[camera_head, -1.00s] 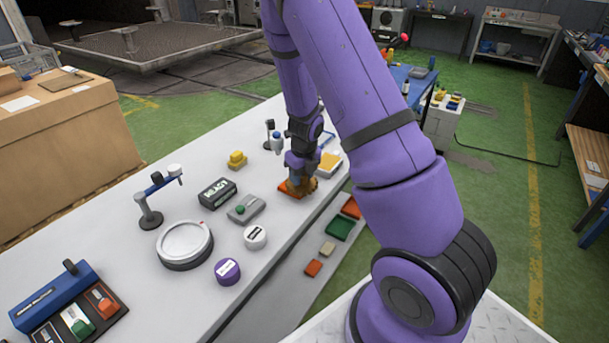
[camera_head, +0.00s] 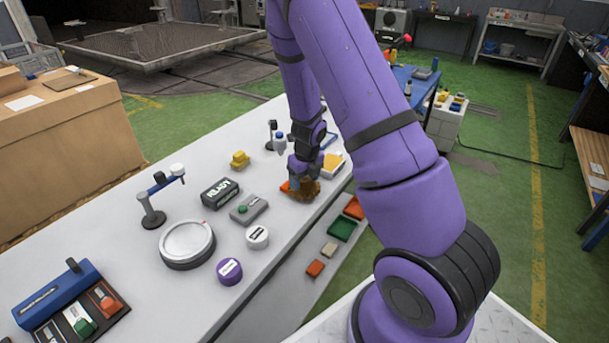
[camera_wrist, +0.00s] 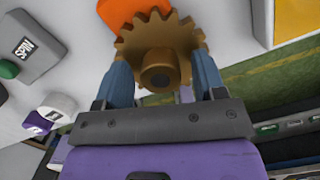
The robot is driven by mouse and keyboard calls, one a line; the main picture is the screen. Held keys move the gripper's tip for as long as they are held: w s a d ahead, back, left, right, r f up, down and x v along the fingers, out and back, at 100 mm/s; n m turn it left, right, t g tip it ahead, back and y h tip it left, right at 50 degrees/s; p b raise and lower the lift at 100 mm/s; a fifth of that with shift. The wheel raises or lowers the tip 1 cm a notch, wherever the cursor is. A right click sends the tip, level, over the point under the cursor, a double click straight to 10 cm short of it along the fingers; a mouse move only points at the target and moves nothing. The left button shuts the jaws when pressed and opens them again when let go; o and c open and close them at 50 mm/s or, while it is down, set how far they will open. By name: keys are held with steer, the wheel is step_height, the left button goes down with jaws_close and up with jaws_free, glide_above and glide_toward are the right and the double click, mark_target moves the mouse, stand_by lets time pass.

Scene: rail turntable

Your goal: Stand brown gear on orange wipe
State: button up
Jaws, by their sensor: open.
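The brown gear (camera_head: 305,191) is a toothed disc with a round hub, near the front edge of the white table. In the wrist view the gear (camera_wrist: 150,42) lies between my two blue fingers, its hub towards the camera. The orange wipe (camera_head: 285,186) shows only as a small patch left of the gear. In the wrist view the wipe (camera_wrist: 118,14) runs behind the gear's upper left teeth. The gear hides the rest of it, so I cannot tell how much of the gear rests on it. My gripper (camera_wrist: 160,58) is open, with its fingers either side of the gear.
A grey box with a green button (camera_head: 249,209), a READY display (camera_head: 219,193) and a white round button (camera_head: 257,238) stand to the left. A yellow-filled tray (camera_head: 333,162) is close behind on the right. The table's front edge is near the gear.

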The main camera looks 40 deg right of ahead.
step_height(320, 180, up, 13)
steer(key=s, duration=0.1)
step_height(320, 180, up, 15)
steer(key=n+t+y, duration=0.1)
steer(key=n+y, duration=0.2)
steer(key=n, duration=1.5)
glide_above(307, 181)
steer(key=s+a, duration=0.9)
steer(key=s+a+r+n+t+h, duration=0.1)
steer(key=s+r+n, duration=0.3)
steer(key=s+n, duration=0.4)
steer(key=s+a+r+n+t+h, duration=0.1)
steer(key=s+a+r+n+h, duration=0.1)
steer(key=s+r+n, duration=0.3)
steer(key=s+a+n, duration=0.1)
steer(key=s+n, duration=0.2)
steer(key=n, duration=0.1)
steer(key=shift+r+n+t, duration=0.25)
steer(key=shift+n+t, duration=0.15)
